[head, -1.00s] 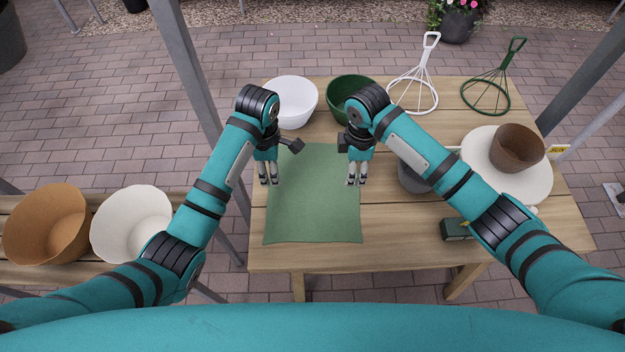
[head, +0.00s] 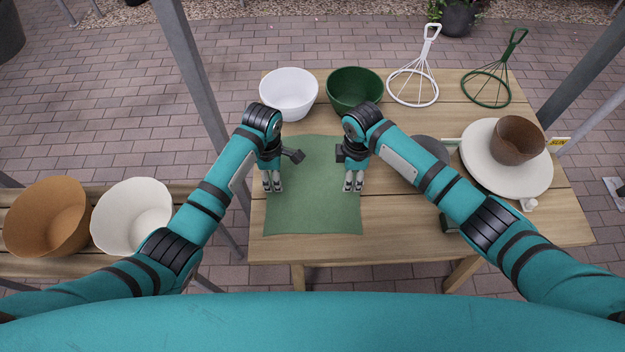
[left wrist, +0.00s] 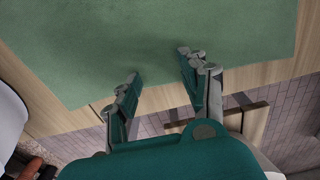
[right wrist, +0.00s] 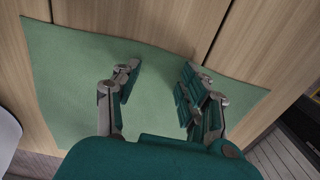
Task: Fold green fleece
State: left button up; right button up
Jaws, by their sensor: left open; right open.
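The green fleece (head: 312,210) lies flat and unfolded on the wooden table, with its near edge close to the table's front edge. It fills the upper part of the left wrist view (left wrist: 150,40) and the middle of the right wrist view (right wrist: 80,75). My left gripper (head: 273,188) is open and empty at the fleece's left edge, fingers pointing down; it also shows in the left wrist view (left wrist: 160,80). My right gripper (head: 354,188) is open and empty at the fleece's right edge. I cannot tell whether the fingertips touch the cloth.
A white bowl (head: 289,92) and a green bowl (head: 354,90) stand behind the fleece. Two whisk-like stands, white (head: 414,88) and green (head: 487,85), lie at the back right. A round white board (head: 500,178) holds a brown bowl (head: 519,138). The wooden table (head: 400,225) has bare room at the front right.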

pick_arm(q)
jog(key=shift+s+f, duration=0.1)
jog(key=shift+f, duration=0.05)
grip_shut()
pick_arm(e)
jog(key=shift+s+f, duration=0.1)
grip_shut()
pick_arm(q)
jog(key=shift+s, duration=0.1)
